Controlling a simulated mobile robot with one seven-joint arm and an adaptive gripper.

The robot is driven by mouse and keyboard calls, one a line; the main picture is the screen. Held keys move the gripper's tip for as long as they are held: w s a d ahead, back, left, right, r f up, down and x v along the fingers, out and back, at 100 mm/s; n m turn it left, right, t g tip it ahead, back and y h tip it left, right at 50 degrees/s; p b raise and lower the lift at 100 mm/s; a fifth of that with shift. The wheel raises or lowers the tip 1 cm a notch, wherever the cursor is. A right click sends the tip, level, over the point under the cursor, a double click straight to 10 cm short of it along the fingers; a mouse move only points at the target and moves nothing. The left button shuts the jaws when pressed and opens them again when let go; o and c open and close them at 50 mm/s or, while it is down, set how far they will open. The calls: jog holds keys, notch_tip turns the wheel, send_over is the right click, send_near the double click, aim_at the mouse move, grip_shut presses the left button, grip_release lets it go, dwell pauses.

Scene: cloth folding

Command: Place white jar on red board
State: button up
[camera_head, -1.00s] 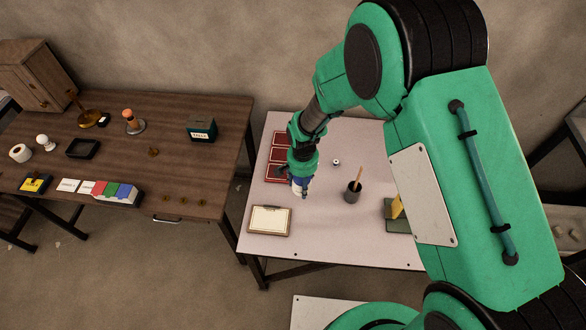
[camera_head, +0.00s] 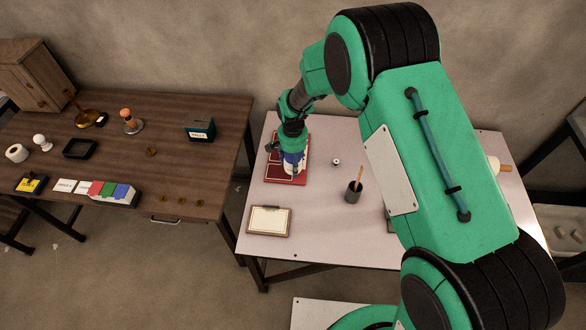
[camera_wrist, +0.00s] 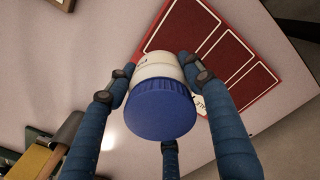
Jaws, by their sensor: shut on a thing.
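The white jar (camera_wrist: 160,68) with a ribbed blue lid (camera_wrist: 160,108) is held between the blue fingers of my gripper (camera_wrist: 160,85) in the wrist view. In the head view my gripper (camera_head: 293,165) is over the red board (camera_head: 275,176), and the jar is mostly hidden by it. The red board also shows in the wrist view (camera_wrist: 183,38), with pale outlined rectangles, beyond the jar. The jar overlaps the board's near part in that view. I cannot tell whether its base touches the board.
On the white table (camera_head: 320,225), a clipboard (camera_head: 269,221) lies in front of the board. A dark cup with a stick (camera_head: 353,192) and a small round item (camera_head: 336,162) stand to the right. The wooden table (camera_head: 170,125) on the left holds various objects.

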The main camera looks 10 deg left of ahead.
jog(key=shift+f+b, duration=0.55)
jog(key=shift+f, duration=1.15)
jog(key=shift+f, duration=0.1)
jog(key=o, duration=1.5)
jog(key=shift+o, duration=0.2)
notch_tip(320, 180, up, 12)
jog(key=p, duration=0.2)
jog(key=shift+p, duration=0.4)
